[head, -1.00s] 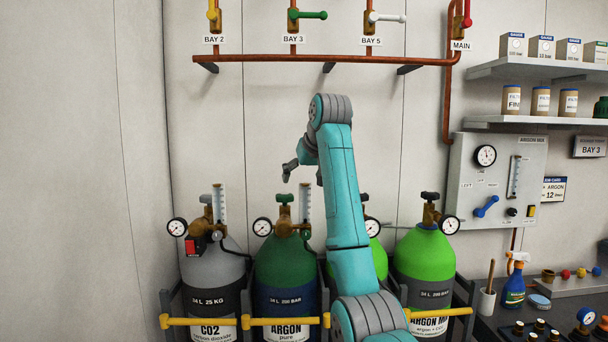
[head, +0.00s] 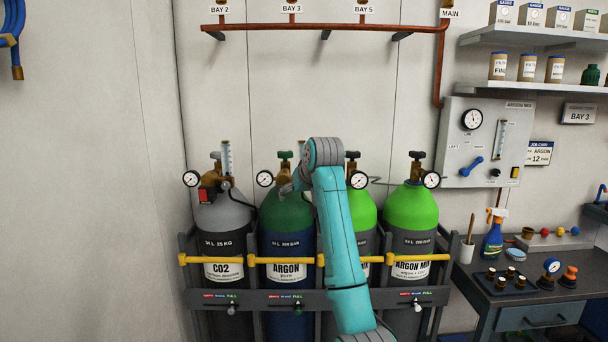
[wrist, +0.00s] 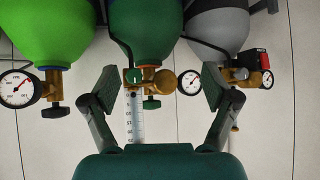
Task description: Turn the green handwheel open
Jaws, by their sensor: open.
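The green handwheel (head: 285,155) tops the valve of the dark green "ARGON pure" cylinder (head: 285,222), second from the left in the rack. In the wrist view, which is upside down, the handwheel (wrist: 151,104) shows below the brass valve, between my finger pads. My gripper (wrist: 160,88) is open and empty. I cannot tell how far the pads are from the wheel in depth. In the head view my gripper (head: 290,187) is small and partly hidden by my arm, near the argon valve. A clear flow tube (wrist: 135,122) stands beside the handwheel.
A grey CO2 cylinder (head: 221,222) stands left, with a gauge (head: 191,178). Light green cylinders (head: 411,208) stand right, with black handwheels. A yellow bar (head: 260,260) crosses the rack front. A copper pipe (head: 330,29) runs above. The wall between is bare.

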